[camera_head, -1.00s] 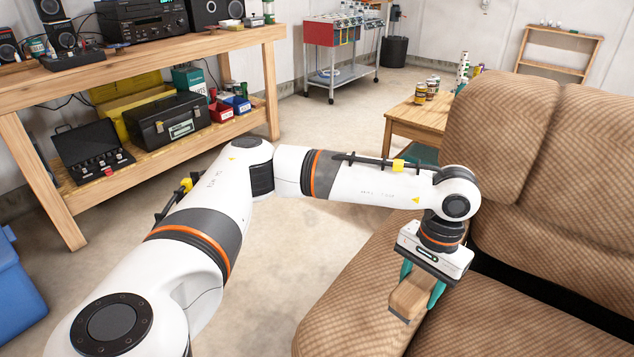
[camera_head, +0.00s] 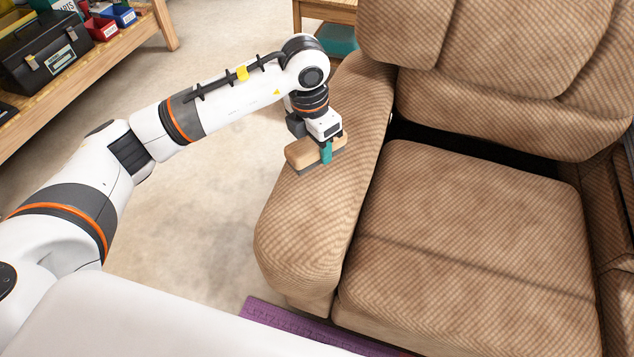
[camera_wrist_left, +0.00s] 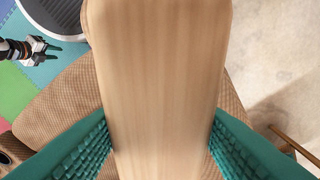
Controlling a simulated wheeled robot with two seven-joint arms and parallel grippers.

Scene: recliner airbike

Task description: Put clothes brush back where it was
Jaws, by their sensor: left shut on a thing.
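My left gripper (camera_head: 327,151) is shut on the clothes brush, a pale wooden block with a dark underside. The brush (camera_head: 301,153) is held level over the recliner's left armrest (camera_head: 300,225), near its outer edge. I cannot tell whether it touches the armrest. In the left wrist view the brush's bare wooden top (camera_wrist_left: 158,85) fills the middle, with a teal finger along each side. The bristles are hidden. What looks like my right gripper (camera_wrist_left: 45,50) shows small at the upper left of that view; its jaws are too small to read.
The brown recliner seat (camera_head: 470,220) is empty. A purple mat (camera_head: 300,325) lies on the floor in front. A wooden workbench (camera_head: 110,70) with a black toolbox (camera_head: 45,58) stands at the upper left. A wooden side table (camera_head: 325,10) stands behind the armrest. The floor between is clear.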

